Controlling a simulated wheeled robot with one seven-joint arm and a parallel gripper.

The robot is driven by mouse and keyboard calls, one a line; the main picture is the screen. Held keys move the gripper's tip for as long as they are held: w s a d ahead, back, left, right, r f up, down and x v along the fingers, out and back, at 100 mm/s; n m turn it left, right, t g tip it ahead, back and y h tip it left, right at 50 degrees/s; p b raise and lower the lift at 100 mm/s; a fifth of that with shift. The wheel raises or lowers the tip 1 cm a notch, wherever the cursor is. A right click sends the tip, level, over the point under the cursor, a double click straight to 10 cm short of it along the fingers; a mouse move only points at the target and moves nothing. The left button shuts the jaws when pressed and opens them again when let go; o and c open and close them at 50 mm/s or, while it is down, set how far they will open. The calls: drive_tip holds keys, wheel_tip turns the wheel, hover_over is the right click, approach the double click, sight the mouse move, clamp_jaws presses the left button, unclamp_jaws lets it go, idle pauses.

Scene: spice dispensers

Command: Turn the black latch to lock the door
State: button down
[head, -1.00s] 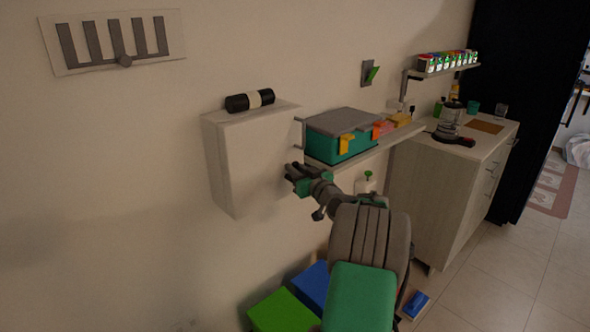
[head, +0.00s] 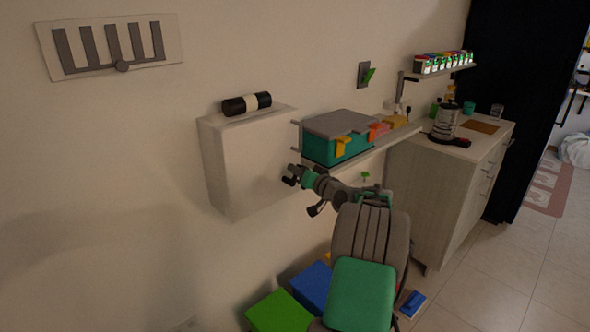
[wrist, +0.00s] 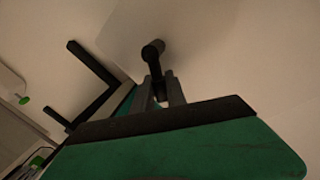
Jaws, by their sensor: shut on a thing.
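A white wall cabinet (head: 245,170) with a closed-looking front hangs left of the shelf in the head view. My gripper (head: 292,176) is at the right edge of its front. In the wrist view a small black latch (wrist: 153,52) with a rounded end stands out from the pale door (wrist: 215,50). My gripper (wrist: 160,92) is shut on the latch, its two dark fingers at the latch's lower part. In the head view the latch is mostly hidden by the gripper.
A teal box with a grey lid (head: 338,135) sits on the shelf (head: 375,152) just right of the cabinet. A black-and-white cylinder (head: 247,103) lies on the cabinet. Green (head: 279,312) and blue (head: 312,287) boxes are below my arm.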

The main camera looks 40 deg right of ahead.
drive_tip(key=m, duration=0.1)
drive_tip(key=d+m+p, duration=0.1)
drive_tip(key=shift+f+m+y, duration=0.2)
drive_tip(key=shift+m+y, duration=0.1)
drive_tip(key=shift+d+f+m+g+y+p, duration=0.2)
drive_tip(key=shift+f+m+y+p, duration=0.35)
drive_tip(key=shift+m, duration=0.7)
drive_tip(key=shift+d+f+m+g+y+p, duration=0.2)
drive_tip(key=shift+f+m+p, duration=0.55)
drive_tip(key=shift+m, duration=0.55)
drive_tip(key=shift+d+f+m+y+p, duration=0.15)
drive_tip(key=shift+f+m+y+p, duration=0.35)
drive_tip(key=shift+m+p, duration=0.55)
drive_tip(key=shift+f+m, duration=0.1)
drive_tip(key=shift+m, duration=0.2)
drive_tip(key=c, duration=1.4)
unclamp_jaws()
drive_tip(key=shift+o, duration=0.2)
drive_tip(key=s+r+b, duration=0.1)
drive_tip(key=s, duration=0.6)
drive_tip(key=shift+s+d+r+b, duration=0.15)
drive_tip(key=shift+s+r+b, duration=0.15)
drive_tip(key=shift+b, duration=0.05)
